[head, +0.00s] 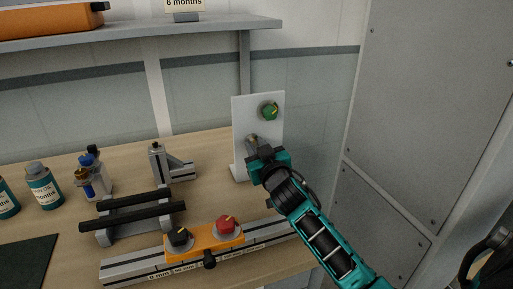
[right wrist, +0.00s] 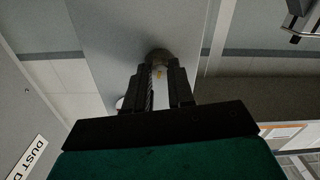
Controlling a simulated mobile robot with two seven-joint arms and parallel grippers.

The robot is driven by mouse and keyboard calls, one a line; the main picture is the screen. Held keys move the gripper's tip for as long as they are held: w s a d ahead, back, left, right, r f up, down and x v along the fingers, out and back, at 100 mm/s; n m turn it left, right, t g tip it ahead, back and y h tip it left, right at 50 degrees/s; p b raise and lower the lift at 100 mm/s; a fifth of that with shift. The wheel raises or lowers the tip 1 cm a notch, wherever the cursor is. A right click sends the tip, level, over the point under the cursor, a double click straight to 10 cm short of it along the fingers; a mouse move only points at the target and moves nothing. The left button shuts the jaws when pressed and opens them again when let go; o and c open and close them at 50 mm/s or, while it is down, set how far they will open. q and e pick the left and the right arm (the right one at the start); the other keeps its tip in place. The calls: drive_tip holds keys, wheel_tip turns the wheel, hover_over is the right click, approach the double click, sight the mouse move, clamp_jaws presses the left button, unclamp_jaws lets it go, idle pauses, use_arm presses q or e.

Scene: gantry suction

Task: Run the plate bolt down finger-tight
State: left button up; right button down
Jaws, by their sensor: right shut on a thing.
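A white upright plate (head: 243,115) stands at the back right of the bench. A green knob (head: 270,110) with a yellow mark sits high on it. Below it a grey bolt head or knob (head: 252,141) sticks out of the plate. My right gripper (head: 258,151) is at this lower piece and shut on it. In the right wrist view the two fingers (right wrist: 160,88) close around a pale piece with an orange mark, in front of a dark round part (right wrist: 158,56) at the plate. The thread is hidden.
Left of the plate are a grey bracket (head: 180,169), a stand with black bars (head: 140,213) and several bottles (head: 44,187). In front lies a rail with an orange block (head: 204,240) bearing black and red knobs. A grey panel wall (head: 430,110) stands close on the right.

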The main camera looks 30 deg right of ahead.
idle(0.3)
drive_tip(key=c, duration=1)
unclamp_jaws()
